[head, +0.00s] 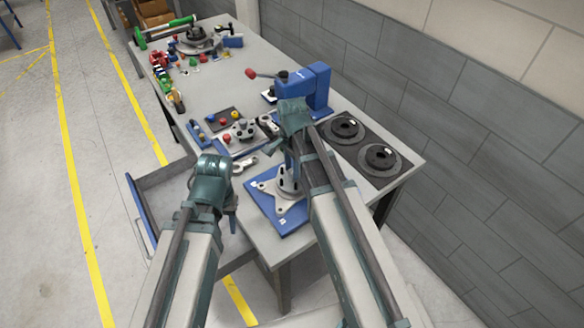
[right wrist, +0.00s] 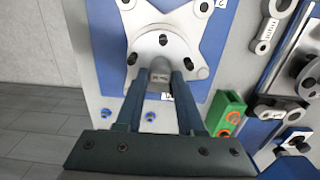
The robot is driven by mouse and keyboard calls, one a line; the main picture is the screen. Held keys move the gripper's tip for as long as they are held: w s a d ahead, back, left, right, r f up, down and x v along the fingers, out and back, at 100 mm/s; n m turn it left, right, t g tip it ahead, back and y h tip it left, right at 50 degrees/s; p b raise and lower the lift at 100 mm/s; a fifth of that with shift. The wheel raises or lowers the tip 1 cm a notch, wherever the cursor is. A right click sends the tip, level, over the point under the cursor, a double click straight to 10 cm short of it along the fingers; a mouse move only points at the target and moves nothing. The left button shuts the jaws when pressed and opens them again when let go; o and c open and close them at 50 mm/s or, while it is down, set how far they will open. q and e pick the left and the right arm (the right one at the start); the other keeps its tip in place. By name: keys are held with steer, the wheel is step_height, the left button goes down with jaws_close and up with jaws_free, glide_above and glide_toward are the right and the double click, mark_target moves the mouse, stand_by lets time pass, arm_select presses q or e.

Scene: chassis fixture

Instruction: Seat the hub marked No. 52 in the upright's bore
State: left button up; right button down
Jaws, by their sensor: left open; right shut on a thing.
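The grey upright (head: 282,207) lies on a blue plate (head: 262,203) at the table's near end; its arms with holes also show in the right wrist view (right wrist: 204,52). My right gripper (right wrist: 158,88) is shut on a grey cylindrical hub (right wrist: 160,66) with small, unreadable marking. A round face with dark oval holes shows around the hub, over the upright's middle. I cannot tell how deep the hub sits in the bore, which is hidden. My left gripper (head: 233,212) is open and empty, left of the blue plate.
A blue press-like tool (head: 318,85) with a red-knobbed lever stands behind my right arm. Two black discs (head: 380,158) lie at the right. Grey parts (head: 240,130) and a small link (head: 244,162) lie left. An open drawer (head: 165,200) juts out left.

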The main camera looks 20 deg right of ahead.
steer(key=shift+f, duration=0.1)
stand_by(0.4)
steer(key=c, duration=0.9)
jaws_free()
steer(key=shift+o, duration=0.2)
steer(key=shift+r+p, duration=1.45)
steer(key=shift+r, duration=0.1)
steer(key=o, duration=0.6)
steer(key=shift+c, duration=0.2)
steer(key=shift+r, duration=0.1)
